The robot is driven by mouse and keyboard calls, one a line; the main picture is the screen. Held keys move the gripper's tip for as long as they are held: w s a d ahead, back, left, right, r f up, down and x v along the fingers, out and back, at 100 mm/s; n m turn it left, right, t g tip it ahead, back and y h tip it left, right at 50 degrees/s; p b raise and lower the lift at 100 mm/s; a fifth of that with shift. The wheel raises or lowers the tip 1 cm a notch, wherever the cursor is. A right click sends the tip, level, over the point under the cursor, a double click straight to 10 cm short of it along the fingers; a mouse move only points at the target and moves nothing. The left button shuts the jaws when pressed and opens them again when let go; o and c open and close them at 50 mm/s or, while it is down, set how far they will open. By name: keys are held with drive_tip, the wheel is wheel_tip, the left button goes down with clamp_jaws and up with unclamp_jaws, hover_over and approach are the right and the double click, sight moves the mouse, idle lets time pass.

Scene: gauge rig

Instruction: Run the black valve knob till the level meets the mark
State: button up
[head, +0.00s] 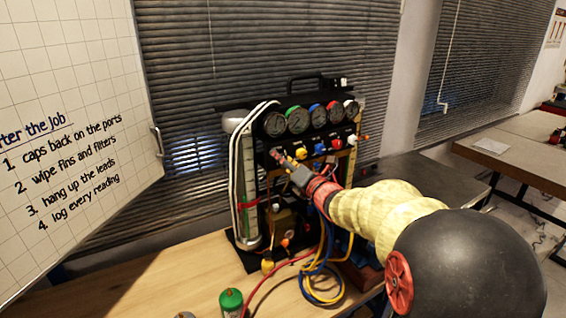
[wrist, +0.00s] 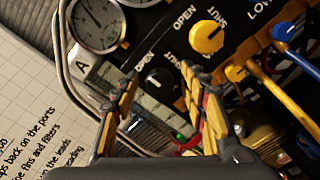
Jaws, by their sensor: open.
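The black valve knob (wrist: 159,80) shows in the wrist view on the dark panel, with a pale pointer line and OPEN and SHUT lettering near it. My gripper (wrist: 158,74) is open, with one finger on each side of the knob in that picture. I cannot tell whether they touch it. In the head view my gripper (head: 279,156) is at the panel's left side and hides the knob. A tall pale sight tube (head: 249,170) stands at the rig's left edge with a red band around it. The level and the mark are too small to read.
Gauges (head: 298,118) line the top. Hoses (head: 322,285) coil on the bench (head: 170,275) near a green-topped cylinder (head: 231,302).

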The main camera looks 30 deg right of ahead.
drive_tip(key=shift+c, duration=1.4)
drive_tip(key=c, duration=0.8)
clamp_jaws()
